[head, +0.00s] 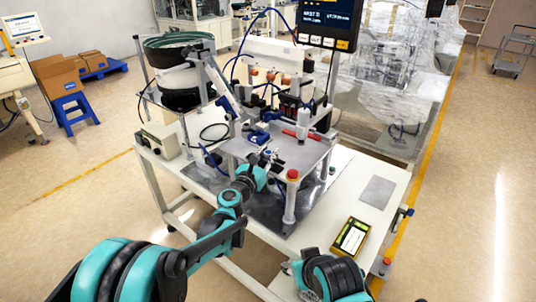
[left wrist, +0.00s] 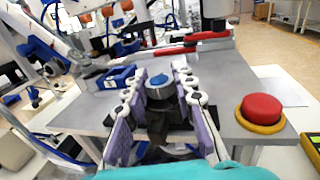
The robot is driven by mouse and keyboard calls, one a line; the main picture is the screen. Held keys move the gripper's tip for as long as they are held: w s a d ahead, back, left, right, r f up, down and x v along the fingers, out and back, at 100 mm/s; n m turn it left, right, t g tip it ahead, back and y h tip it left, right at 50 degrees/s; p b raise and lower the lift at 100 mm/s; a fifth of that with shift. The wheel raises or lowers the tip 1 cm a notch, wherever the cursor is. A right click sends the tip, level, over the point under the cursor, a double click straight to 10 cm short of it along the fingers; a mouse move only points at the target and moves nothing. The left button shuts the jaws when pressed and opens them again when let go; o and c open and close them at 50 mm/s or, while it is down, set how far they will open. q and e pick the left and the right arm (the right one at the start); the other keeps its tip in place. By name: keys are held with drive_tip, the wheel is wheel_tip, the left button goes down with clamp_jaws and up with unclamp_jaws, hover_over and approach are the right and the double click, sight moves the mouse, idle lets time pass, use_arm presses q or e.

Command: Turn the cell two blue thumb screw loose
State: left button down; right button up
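The blue thumb screw (left wrist: 158,80) has a blue cap on a dark grey knob and stands upright on a dark block on the grey plate. My left gripper (left wrist: 160,92) has one finger on each side of the knob, and its fingers look spread, with a thin gap at the left; contact on the right is unclear. In the head view, my left gripper (head: 267,159) is over the front of the machine plate, and the screw is too small to make out there. My right arm shows at the bottom, but its gripper does not.
A red push button (left wrist: 261,109) on a yellow ring is right of my left gripper. A blue clamp block (left wrist: 117,77) and red-handled parts (left wrist: 206,37) lie behind. A yellow handheld box (head: 350,237) lies on the white table (head: 340,205), whose front right is mostly clear.

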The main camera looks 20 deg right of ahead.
sight(268, 152)
use_arm(q)
drive_tip(key=shift+y, duration=0.3)
drive_tip(key=n+t+y, duration=0.1)
drive_tip(key=n+y, duration=0.1)
drive_tip(key=n+t+y, duration=0.2)
drive_tip(key=y, duration=0.1)
drive_tip(key=shift+s+d+y, duration=0.1)
drive_tip(key=shift+d+y, duration=0.05)
drive_tip(key=shift+y, duration=0.15)
drive_tip(key=shift+n+t+y, duration=0.5)
drive_tip(key=shift+n+y, duration=1.9)
drive_tip(key=shift+y, duration=1)
drive_tip(key=c, duration=1.2)
unclamp_jaws()
wheel_tip(268, 152, up, 10)
